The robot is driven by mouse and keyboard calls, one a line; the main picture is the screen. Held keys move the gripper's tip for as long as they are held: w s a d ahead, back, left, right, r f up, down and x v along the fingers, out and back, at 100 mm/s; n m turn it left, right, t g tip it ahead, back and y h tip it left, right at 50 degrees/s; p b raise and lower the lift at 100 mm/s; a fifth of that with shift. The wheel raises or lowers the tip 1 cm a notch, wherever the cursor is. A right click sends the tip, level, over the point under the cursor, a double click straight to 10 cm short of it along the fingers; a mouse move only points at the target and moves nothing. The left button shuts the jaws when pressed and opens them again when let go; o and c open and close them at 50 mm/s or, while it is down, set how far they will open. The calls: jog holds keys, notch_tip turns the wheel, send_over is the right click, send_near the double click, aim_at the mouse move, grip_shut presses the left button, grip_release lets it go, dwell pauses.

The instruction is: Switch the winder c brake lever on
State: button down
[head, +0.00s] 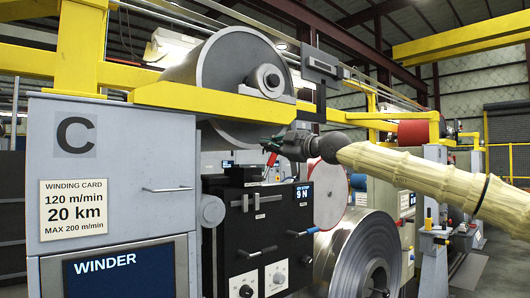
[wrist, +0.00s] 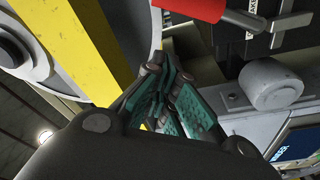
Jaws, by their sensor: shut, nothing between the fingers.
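The winder C cabinet (head: 120,130) stands at the left in the head view, marked with a large C. A black control box (head: 262,225) is beside it. A red lever grip (head: 271,160) shows above the box's top, close to my gripper (head: 268,146). In the wrist view the red grip (wrist: 208,9) crosses the top edge, joined to a metal part beside a partly cut-off label. My gripper (wrist: 172,98) is shut and empty, its teal finger pads together. The red grip lies beyond the fingers, not between them; whether they touch cannot be told.
A yellow beam (head: 215,101) and a large grey roll (head: 240,70) are above and behind my gripper. A shiny steel coil (head: 350,255) stands below my arm. A rounded grey knob (wrist: 270,84) is right of the fingers in the wrist view.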

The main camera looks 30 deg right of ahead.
jog(key=b+v, duration=0.2)
jog(key=v, duration=0.4)
jog(key=shift+s, duration=0.35)
jog(key=shift+d, duration=0.15)
jog(key=shift+f, duration=0.1)
